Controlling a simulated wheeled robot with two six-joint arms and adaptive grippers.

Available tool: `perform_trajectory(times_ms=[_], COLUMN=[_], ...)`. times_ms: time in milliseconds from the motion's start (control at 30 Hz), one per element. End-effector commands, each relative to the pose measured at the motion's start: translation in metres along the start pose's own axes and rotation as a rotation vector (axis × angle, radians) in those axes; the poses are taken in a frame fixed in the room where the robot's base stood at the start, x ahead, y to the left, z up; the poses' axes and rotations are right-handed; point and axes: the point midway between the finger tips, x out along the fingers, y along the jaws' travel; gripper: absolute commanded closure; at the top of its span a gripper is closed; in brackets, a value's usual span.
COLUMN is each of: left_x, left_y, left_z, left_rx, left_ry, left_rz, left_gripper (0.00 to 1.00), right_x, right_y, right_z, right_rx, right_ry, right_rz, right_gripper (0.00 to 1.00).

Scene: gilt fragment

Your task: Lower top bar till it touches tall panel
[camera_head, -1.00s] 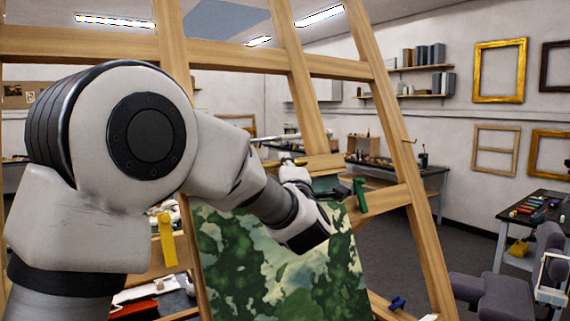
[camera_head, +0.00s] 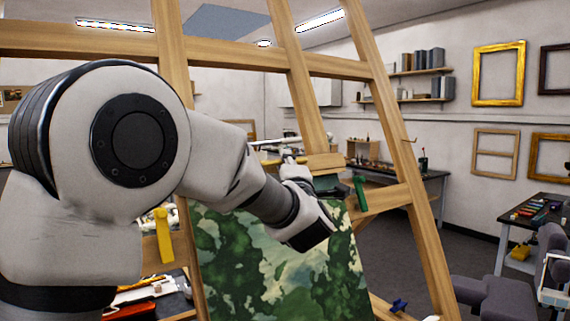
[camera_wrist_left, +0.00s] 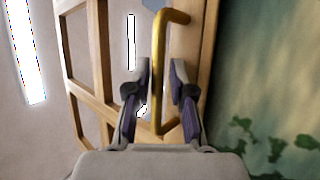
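The tall panel (camera_head: 280,275), painted with green foliage, stands on a wooden easel (camera_head: 299,88). A short wooden top bar (camera_head: 325,162) shows above it in the head view, partly hidden by my left arm. In the left wrist view, a bent brass handle (camera_wrist_left: 158,75) stands beside a wooden bar (camera_wrist_left: 207,55), with the green panel (camera_wrist_left: 270,90) to the right. My left gripper (camera_wrist_left: 160,92) is open, one finger on each side of the handle, with gaps visible. I cannot tell whether the bar touches the panel.
A yellow handle (camera_head: 163,236), a green handle (camera_head: 359,193) and a blue knob (camera_head: 399,305) sit on the easel. Bare floor (camera_head: 410,255) lies between the easel and the worktable.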

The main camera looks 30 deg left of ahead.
Motion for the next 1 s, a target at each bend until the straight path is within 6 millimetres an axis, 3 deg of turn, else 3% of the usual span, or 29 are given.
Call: perform_trajectory(times_ms=[300, 400, 1000], left_x=[-0.058, -0.068, -0.070], left_y=[0.000, -0.001, -0.001], left_z=[0.002, 0.002, 0.002], left_rx=[0.005, 0.003, 0.002], left_ry=[-0.003, -0.002, -0.001], left_rz=[0.002, 0.001, 0.000], left_gripper=[0.78, 0.78, 0.78], right_x=[0.000, 0.000, 0.000], right_y=[0.000, 0.000, 0.000], right_z=[0.000, 0.000, 0.000], right_rx=[0.000, 0.000, 0.000], right_ry=[0.000, 0.000, 0.000], right_rz=[0.000, 0.000, 0.000], right_gripper=[0.60, 0.60, 0.60])
